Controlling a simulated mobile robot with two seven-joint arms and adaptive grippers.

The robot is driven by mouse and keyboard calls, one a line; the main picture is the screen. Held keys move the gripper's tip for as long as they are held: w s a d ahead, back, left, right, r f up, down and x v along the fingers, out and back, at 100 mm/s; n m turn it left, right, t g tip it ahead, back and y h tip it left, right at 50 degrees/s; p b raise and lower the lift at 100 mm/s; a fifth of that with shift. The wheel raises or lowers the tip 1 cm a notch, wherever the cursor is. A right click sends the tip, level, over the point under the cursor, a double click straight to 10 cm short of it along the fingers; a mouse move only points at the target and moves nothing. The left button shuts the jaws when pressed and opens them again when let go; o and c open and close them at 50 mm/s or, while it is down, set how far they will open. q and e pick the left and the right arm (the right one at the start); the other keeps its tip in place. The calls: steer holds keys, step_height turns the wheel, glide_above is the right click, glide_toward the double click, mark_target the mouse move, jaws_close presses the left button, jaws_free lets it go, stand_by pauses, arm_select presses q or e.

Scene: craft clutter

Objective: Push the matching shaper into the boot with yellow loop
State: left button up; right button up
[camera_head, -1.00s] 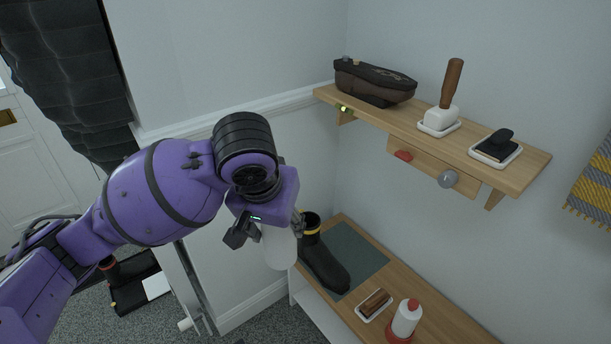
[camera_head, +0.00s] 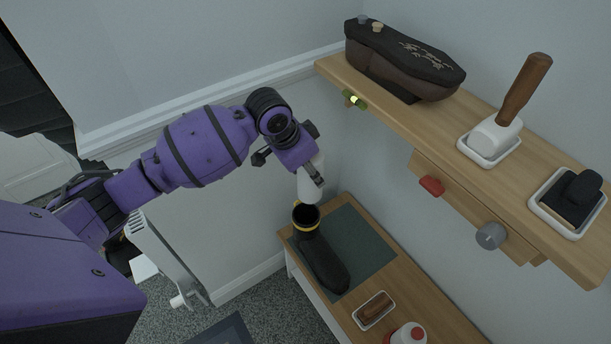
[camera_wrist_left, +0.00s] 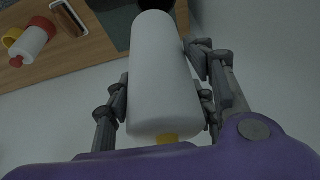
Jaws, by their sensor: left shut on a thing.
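The black boot (camera_head: 322,262) with a yellow band near its top stands on a grey-green mat (camera_head: 360,243) on the bench. Its open top faces up. My left gripper (camera_head: 312,172) is shut on a white, rounded shaper (camera_head: 310,186) directly above the boot. The shaper's lower end is at the boot's opening; I cannot tell whether it is inside or just above. In the left wrist view the shaper (camera_wrist_left: 160,75) lies between the fingers, with a yellow end (camera_wrist_left: 167,138) near the palm, and the dark boot top (camera_wrist_left: 155,4) shows beyond it. My right gripper is not in view.
A wall shelf (camera_head: 440,135) hangs above the bench at the right, holding a dark bag (camera_head: 402,62), a wooden-handled tool (camera_head: 522,90) and a black pad (camera_head: 572,197). On the bench (camera_head: 425,295) are a dish with a brown block (camera_head: 374,309) and a white bottle (camera_head: 408,336).

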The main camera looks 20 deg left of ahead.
mark_target(306, 183)
arm_select(q)
steer(key=f, duration=0.1)
steer(key=f+m, duration=0.1)
steer(key=f, duration=0.1)
steer(key=a+f+m, duration=0.1)
steer(key=f, duration=0.1)
steer(key=shift+w+f+g+h+p, duration=0.1)
steer(key=shift+w+g+h+p, duration=0.2)
steer(key=shift+h, duration=0.1)
steer(key=shift+f, duration=0.1)
steer(key=shift+a+m, duration=0.1)
steer(key=shift+m, duration=0.2)
steer(key=shift+f, duration=0.45)
step_height(306, 183, down, 2)
steer(key=shift+s+f+b, duration=0.1)
steer(key=shift+f+b, duration=0.15)
steer(key=shift+b, duration=0.15)
steer(key=shift+f, duration=0.4)
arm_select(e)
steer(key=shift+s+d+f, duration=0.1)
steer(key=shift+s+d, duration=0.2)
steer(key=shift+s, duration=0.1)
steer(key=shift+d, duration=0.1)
